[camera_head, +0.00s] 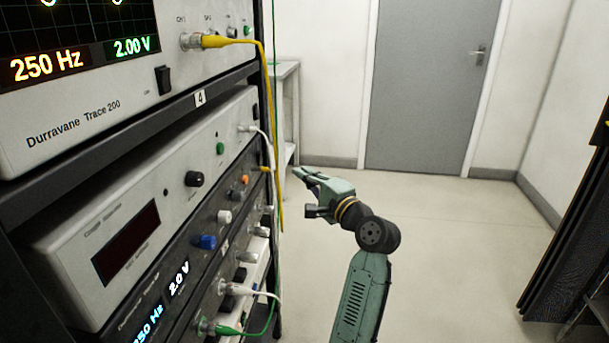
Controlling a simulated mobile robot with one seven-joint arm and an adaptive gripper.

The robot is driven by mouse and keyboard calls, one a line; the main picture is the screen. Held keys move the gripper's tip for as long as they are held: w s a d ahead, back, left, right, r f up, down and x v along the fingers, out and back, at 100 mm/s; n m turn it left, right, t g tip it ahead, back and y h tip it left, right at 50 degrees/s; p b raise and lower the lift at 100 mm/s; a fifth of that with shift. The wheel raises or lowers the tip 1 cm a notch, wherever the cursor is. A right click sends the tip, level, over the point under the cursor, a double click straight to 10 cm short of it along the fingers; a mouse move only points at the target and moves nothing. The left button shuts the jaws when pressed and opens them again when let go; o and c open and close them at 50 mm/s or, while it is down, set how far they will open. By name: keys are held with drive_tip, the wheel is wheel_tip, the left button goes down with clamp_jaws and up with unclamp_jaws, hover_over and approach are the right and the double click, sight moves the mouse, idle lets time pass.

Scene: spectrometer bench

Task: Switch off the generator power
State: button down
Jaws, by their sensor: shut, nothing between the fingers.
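The generator is probably the dark-faced unit (190,225) low in the rack, with a lit display (178,278) reading 250 Hz and 2.0 V. Its panel carries a blue knob (205,241), a white knob (224,216) and a small orange button (245,180). I cannot tell which part is its power switch. My gripper (298,173) is shut and empty. It is in the air to the right of the rack, apart from the panel, with its fingertips pointing left towards the rack.
Above are a counter unit (110,240) with a dark display and an oscilloscope (100,115) showing 250 Hz and 2.00 V. A yellow cable (277,150) hangs along the rack's right edge near my gripper. Green and white cables hang lower.

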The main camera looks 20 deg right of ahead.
sight(260, 158)
drive_tip(key=w+a+r+p, duration=0.1)
drive_tip(key=w+a, duration=0.3)
drive_tip(key=w, duration=0.4)
drive_tip(key=shift+w+a+p, duration=0.25)
drive_tip(key=shift+a+p, duration=0.05)
drive_tip(key=shift+p, duration=0.4)
drive_tip(key=shift+w+a+r+n+p, duration=0.25)
drive_tip(key=shift+r+p, duration=0.3)
drive_tip(key=shift+p, duration=0.45)
drive_tip(key=shift+f+g, duration=0.3)
drive_tip(key=shift+f, duration=0.05)
